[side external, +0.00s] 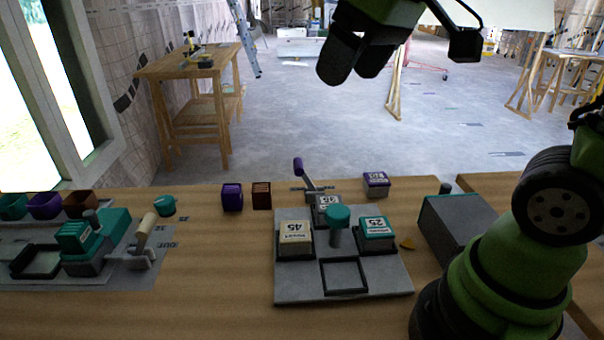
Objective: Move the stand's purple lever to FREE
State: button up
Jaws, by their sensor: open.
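The purple lever (298,165) stands at the back of the grey stand, its purple tip up and tilted to the left in the side view. Its grey shaft runs down to a base behind the stand plate (300,287). Small markings lie by its base, too small to read. My gripper (353,68) hangs high above the table at the top of the view, to the right of the lever and well apart from it. Its two dark fingers are apart, with nothing between them.
The stand holds labelled blocks, a cream one (295,234) and a teal one (376,228), around a teal knob (337,215). A purple block (376,181) sits behind right. A grey box (452,225) stands right.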

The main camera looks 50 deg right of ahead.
jog(key=w+d+f+n+g, duration=0.1)
jog(key=w+d+f+n, duration=0.15)
jog(key=w, duration=0.45)
jog(key=n+g+h, duration=0.1)
jog(key=n+g, duration=0.3)
jog(key=n, duration=0.2)
send_over(303, 175)
notch_tip(303, 175, down, 16)
jog(key=shift+w+r, duration=0.1)
jog(key=shift+r, duration=0.15)
jog(key=shift+d+f+n, duration=0.15)
jog(key=shift+f+n, duration=0.1)
jog(key=shift+f, duration=0.45)
notch_tip(303, 175, down, 9)
jog(key=shift+f, duration=0.15)
jog(key=c, duration=1.3)
